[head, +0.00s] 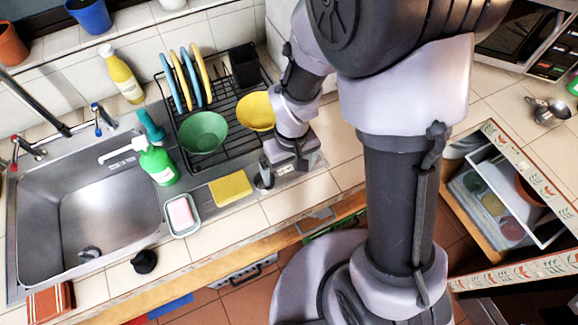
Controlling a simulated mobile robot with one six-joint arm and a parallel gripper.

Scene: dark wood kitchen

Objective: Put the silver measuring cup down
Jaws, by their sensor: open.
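A silver metal cup (549,111) with a short handle, which looks like the measuring cup, rests on the tiled counter at the far right of the head view. My gripper (280,170) is at the other counter, low beside the dish rack and right of the yellow sponge. It is well apart from the silver cup, with my body between them. The gripper is open and I see nothing held in it. Its fingertips are small and partly hidden by the gripper body.
A dish rack (228,152) holds a green bowl (203,132), a yellow bowl (257,111) and several plates. A sponge (230,188), soap dish (181,215) and green bottle (158,164) stand near the sink (92,220). An open drawer (507,205) juts out at right.

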